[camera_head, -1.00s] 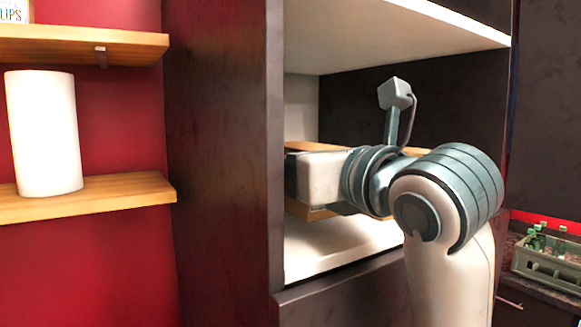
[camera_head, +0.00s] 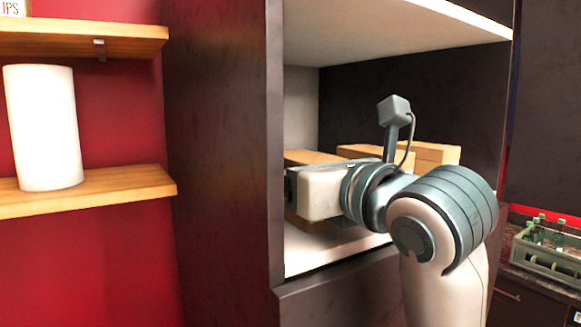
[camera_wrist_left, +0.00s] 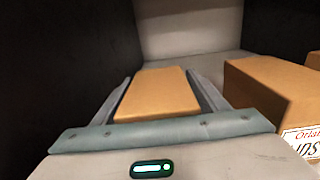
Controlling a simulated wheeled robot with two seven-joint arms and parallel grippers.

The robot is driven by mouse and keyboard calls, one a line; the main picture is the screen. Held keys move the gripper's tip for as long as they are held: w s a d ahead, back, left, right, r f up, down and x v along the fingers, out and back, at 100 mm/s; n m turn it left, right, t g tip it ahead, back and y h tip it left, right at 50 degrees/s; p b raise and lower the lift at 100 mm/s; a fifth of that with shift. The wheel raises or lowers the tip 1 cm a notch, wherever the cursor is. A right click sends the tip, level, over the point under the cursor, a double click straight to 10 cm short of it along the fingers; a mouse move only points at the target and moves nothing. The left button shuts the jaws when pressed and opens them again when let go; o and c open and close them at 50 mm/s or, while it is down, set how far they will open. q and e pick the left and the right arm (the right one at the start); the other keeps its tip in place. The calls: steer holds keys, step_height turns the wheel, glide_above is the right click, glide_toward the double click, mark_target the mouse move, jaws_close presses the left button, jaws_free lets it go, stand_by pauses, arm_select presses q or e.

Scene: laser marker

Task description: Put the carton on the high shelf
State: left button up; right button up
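The carton (camera_head: 312,157) is a plain brown box inside the dark cabinet's open white-floored compartment. Its top shows above my left gripper (camera_head: 289,187) in the head view, and a strip shows below; the gripper hides its middle. In the left wrist view the carton (camera_wrist_left: 160,94) sits between the two fingers of my left gripper (camera_wrist_left: 162,90), which lie close along its sides. The gripper looks shut on it. The carton is low, near the compartment floor (camera_head: 330,248); the head view does not show clearly whether it touches. My right gripper is not in view.
More brown cartons (camera_head: 432,153) stand to the right; one (camera_wrist_left: 275,90) is near my right-hand finger in the wrist view. A white upper board (camera_head: 390,28) is above, a dark side wall (camera_head: 222,150) at left. Wooden wall shelves (camera_head: 95,188) hold a white cylinder (camera_head: 43,127).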

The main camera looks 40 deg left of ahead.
arm_select(q)
steer(key=shift+r, duration=0.1)
steer(key=shift+s+d+b, duration=0.1)
steer(key=shift+d+b, duration=0.2)
steer(key=b+v, duration=0.5)
steer(key=v, duration=0.5)
steer(key=shift+b, duration=0.35)
steer(key=shift+s+d, duration=0.3)
steer(key=shift+d, duration=0.3)
steer(key=shift+d, duration=0.1)
